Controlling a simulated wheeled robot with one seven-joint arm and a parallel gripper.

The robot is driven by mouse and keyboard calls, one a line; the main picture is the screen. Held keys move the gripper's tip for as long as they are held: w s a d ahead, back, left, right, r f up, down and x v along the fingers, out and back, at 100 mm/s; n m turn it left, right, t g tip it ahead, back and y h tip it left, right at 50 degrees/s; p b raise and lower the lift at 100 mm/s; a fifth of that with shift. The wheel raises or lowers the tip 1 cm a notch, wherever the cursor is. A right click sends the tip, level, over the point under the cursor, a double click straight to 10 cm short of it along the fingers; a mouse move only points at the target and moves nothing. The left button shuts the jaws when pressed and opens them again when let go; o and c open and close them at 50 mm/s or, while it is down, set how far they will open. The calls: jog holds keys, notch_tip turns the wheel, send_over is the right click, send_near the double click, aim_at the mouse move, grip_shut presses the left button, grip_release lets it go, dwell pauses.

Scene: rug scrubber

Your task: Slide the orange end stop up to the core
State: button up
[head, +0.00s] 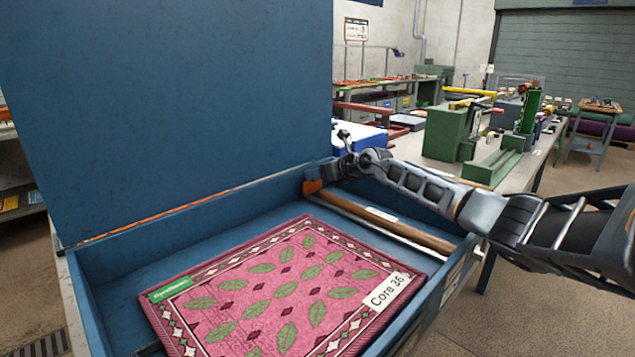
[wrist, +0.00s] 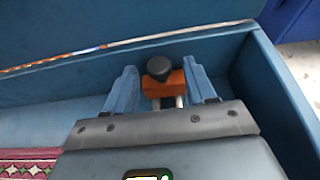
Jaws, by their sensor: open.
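The orange end stop (head: 312,186) is at the far corner of the blue box, at the end of a pale rail. In the wrist view the orange end stop (wrist: 177,84) has a dark round knob (wrist: 158,67) on top. My gripper (wrist: 160,80) is open, with one blue finger on each side of the end stop and knob. In the head view my gripper (head: 338,168) is at that corner and hides part of it. The brown core (head: 415,236) lies along the box's right side. I cannot tell the gap between end stop and core.
A pink leaf-patterned rug (head: 280,290) with a "Core 36" label lies on the box floor. The tall blue lid (head: 170,110) stands open at the left. The box's right wall (wrist: 275,95) is close to my gripper. A workbench with green equipment stands behind.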

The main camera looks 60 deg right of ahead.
jog(key=shift+w+f+b, duration=0.15)
jog(key=shift+w+b, duration=0.15)
jog(key=shift+w, duration=0.15)
jog(key=shift+d, duration=0.1)
grip_shut()
dwell(0.3)
